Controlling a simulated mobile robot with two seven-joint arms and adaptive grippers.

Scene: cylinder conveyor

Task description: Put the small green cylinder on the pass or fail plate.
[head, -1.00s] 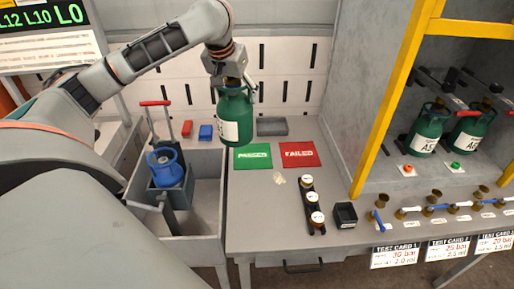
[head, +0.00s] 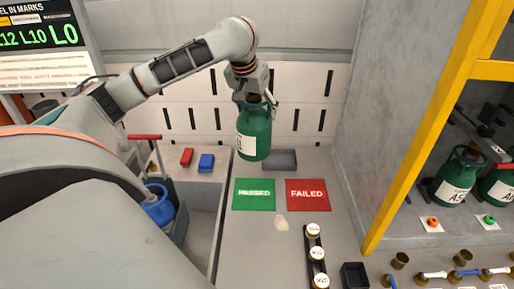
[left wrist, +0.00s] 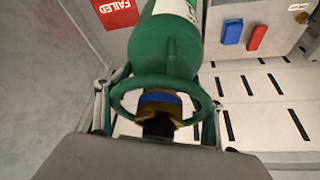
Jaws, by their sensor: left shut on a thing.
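The small green cylinder (head: 254,133) hangs upright from my left gripper (head: 250,95), above the bench in the head view. In the left wrist view the cylinder (left wrist: 167,45) shows its green body, ring-shaped collar and brass neck, with the gripper at its top end. The green PASSED plate (head: 254,195) lies flat on the bench, below and in front of the cylinder. The red FAILED plate (head: 307,195) lies just right of it, and a corner shows in the left wrist view (left wrist: 117,12). Both plates are bare. My right gripper is not in view.
A grey tray (head: 279,160) lies behind the plates. A rack of round brass-rimmed pieces (head: 316,255) stands front right. Green cylinders (head: 455,178) stand in the yellow-framed bay at right.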

